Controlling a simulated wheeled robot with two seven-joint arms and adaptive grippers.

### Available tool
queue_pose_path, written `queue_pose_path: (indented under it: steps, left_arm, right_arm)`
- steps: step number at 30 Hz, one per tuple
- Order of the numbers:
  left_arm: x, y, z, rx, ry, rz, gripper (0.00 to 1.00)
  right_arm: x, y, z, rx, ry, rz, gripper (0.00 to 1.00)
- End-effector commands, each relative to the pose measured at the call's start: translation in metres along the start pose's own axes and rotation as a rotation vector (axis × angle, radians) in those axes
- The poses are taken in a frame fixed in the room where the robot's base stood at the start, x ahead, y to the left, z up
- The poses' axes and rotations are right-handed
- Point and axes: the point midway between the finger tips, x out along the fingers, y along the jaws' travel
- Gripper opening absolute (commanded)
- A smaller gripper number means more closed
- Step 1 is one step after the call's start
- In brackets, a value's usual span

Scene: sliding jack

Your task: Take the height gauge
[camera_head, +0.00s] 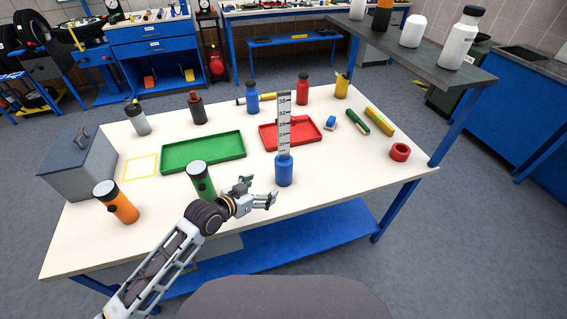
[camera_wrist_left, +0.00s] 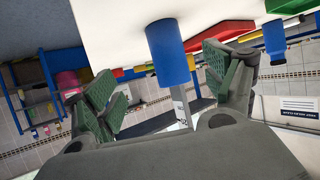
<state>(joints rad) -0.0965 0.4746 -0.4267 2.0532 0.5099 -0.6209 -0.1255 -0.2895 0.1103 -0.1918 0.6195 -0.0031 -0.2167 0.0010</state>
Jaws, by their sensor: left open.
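The height gauge (camera_head: 284,171) stands upright near the front edge of the white table, with a blue round base and a tall marked grey scale. My left gripper (camera_head: 261,189) is open, just to the left of the blue base in the head view. In the left wrist view the blue base (camera_wrist_left: 168,50) shows between the spread green-padded fingers of the left gripper (camera_wrist_left: 160,75), apart from both, with part of the scale below it. My right gripper is not in view.
A green flashlight (camera_head: 201,180) stands close behind my left wrist, and an orange one (camera_head: 116,202) farther left. A green tray (camera_head: 203,152) and a red tray (camera_head: 309,140) lie behind. A red ring (camera_head: 400,152) is at the right. The table front right of the gauge is clear.

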Motion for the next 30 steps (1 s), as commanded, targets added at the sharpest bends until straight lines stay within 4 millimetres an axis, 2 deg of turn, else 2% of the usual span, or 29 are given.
queue_pose_path:
  steps: [6,20,30]
  left_arm:
    - [0.006,-0.005,-0.012,0.013,0.055,0.013,0.84]
    - [0.009,-0.005,-0.013,0.012,0.057,0.013,0.84]
    - [0.038,-0.005,-0.016,0.012,0.058,0.013,0.84]
  right_arm:
    - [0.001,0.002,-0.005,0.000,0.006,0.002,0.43]
    - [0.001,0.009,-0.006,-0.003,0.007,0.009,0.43]
    - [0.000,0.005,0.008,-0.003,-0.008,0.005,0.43]
